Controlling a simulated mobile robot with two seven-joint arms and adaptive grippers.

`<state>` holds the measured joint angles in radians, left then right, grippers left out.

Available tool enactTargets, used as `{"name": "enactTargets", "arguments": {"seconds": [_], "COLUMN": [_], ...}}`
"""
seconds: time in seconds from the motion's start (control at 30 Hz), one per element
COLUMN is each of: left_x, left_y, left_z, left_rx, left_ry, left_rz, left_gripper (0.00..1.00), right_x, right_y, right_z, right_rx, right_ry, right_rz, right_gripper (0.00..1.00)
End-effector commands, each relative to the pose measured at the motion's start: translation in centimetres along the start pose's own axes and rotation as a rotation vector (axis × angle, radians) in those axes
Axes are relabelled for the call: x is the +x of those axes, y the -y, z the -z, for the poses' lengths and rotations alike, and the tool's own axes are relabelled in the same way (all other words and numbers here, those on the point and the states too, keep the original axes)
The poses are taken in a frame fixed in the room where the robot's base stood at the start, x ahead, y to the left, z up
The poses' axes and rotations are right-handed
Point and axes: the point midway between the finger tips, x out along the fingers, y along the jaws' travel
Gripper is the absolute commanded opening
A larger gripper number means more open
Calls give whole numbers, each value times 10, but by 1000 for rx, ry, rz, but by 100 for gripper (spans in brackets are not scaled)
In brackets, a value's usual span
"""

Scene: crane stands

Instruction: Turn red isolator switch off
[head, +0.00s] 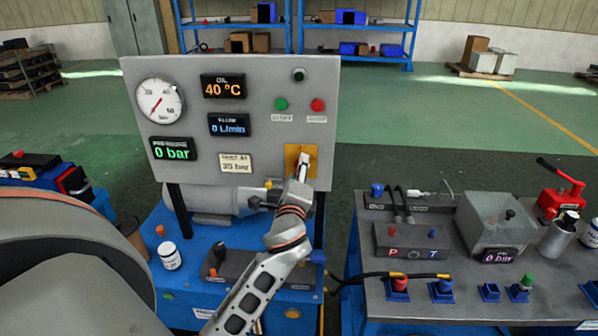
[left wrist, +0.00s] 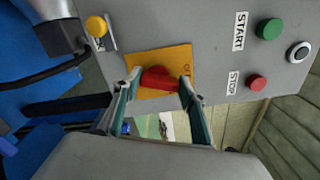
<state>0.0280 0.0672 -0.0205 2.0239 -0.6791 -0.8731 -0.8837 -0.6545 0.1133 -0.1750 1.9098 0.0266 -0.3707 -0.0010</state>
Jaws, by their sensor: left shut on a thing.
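The red isolator switch (left wrist: 158,78) is a red knob on a yellow plate (left wrist: 172,56), low on the grey control panel. In the left wrist view the knob lies across the gap between the fingers of my left gripper (left wrist: 160,84), which is shut on it. In the head view the yellow plate (head: 292,152) shows at the panel's lower right, and my left gripper (head: 304,162) covers the knob. Lettering on the plate is partly hidden by a finger. My right gripper is in neither view.
The panel carries a green start button (head: 281,104), a red stop button (head: 318,105), a black knob (head: 299,75), a round gauge (head: 158,99) and displays. A grey bench (head: 440,308) with hoses and fittings stands right.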

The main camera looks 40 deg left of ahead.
Motion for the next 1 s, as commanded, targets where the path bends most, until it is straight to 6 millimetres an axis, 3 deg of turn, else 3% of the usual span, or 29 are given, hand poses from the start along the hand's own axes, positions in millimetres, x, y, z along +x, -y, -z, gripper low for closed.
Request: {"name": "enactTargets", "arguments": {"seconds": [0.5,1.0], "left_x": [0,0], "left_y": [-3,-3], "left_z": [0,0], "left_rx": [-334,-394], "left_ry": [0,0], "left_rz": [-3,-3], "left_gripper": [20,20], "right_x": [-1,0], "right_y": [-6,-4], "right_z": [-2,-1], "right_rx": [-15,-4], "right_ry": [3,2], "right_rz": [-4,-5], "right_gripper": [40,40]}}
